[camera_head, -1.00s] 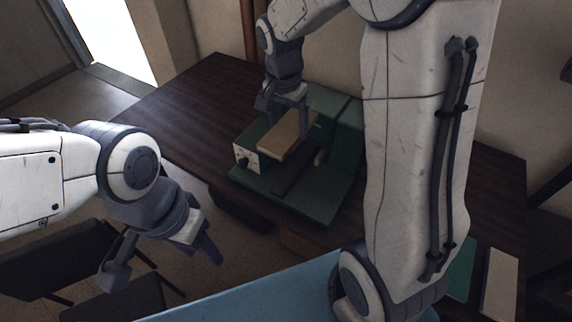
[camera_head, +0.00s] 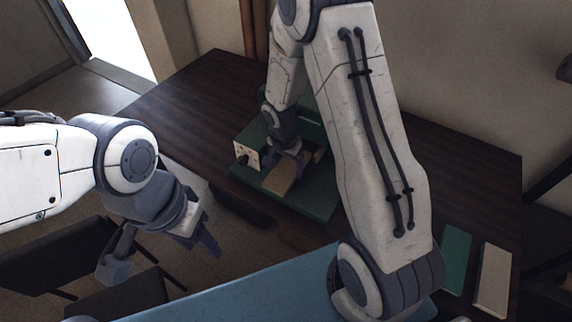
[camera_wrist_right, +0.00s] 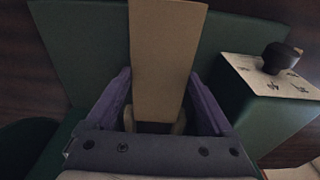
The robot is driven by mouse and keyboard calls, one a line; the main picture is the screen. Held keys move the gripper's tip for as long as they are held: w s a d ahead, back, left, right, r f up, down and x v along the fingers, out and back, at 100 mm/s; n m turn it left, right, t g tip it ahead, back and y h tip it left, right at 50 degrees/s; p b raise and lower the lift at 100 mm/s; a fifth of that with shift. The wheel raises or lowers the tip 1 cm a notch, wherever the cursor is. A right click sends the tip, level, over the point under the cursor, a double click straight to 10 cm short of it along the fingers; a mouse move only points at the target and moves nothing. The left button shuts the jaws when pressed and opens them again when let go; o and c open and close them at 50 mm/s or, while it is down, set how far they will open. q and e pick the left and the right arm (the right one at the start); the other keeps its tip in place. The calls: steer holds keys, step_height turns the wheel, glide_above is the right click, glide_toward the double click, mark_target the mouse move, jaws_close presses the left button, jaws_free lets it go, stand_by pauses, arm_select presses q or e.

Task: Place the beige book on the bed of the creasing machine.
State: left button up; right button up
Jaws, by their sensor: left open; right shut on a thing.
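The beige book (camera_head: 281,179) is held by my right gripper (camera_head: 291,160) over the green bed of the creasing machine (camera_head: 310,205). In the right wrist view the book (camera_wrist_right: 165,60) stretches away between the two purple fingers of the right gripper (camera_wrist_right: 165,105), which is shut on it. Whether the book touches the bed is unclear. The machine's control box (camera_head: 246,155) with a black knob shows beside the book, and also in the right wrist view (camera_wrist_right: 255,85). My left gripper (camera_head: 205,243) is open and empty, left of the table over the floor.
The dark wooden table (camera_head: 190,95) carries the machine. A green book (camera_head: 456,258) and another pale book (camera_head: 493,280) lie at the table's right end. A dark chair (camera_head: 50,265) stands at lower left. The table's far left part is clear.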

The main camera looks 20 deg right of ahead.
mark_target(284, 173)
steer(key=shift+f+b, duration=0.2)
steer(key=shift+b, duration=0.1)
steer(key=o, duration=1.2)
steer(key=shift+r, duration=0.1)
steer(key=shift+o, duration=0.2)
steer(key=shift+r, duration=0.1)
steer(key=shift+r+p, duration=0.25)
steer(key=shift+p, duration=0.1)
step_height(284, 173, up, 11)
steer(key=a+b, duration=0.1)
steer(key=b, duration=0.1)
steer(key=s+a+r+n, duration=0.2)
steer(key=s+a+n, duration=0.2)
steer(key=s+n, duration=0.2)
steer(key=s+a+r+n+y, duration=0.1)
steer(key=s+a+n, duration=0.4)
steer(key=s, duration=0.5)
steer(key=s+a+r+n+y, duration=0.1)
steer(key=s+a+r+n, duration=0.2)
steer(key=s+n, duration=0.3)
steer(key=shift+s+a+r+n+g, duration=0.15)
steer(key=shift+s+a+n+g, duration=0.25)
steer(key=shift+s+a, duration=0.45)
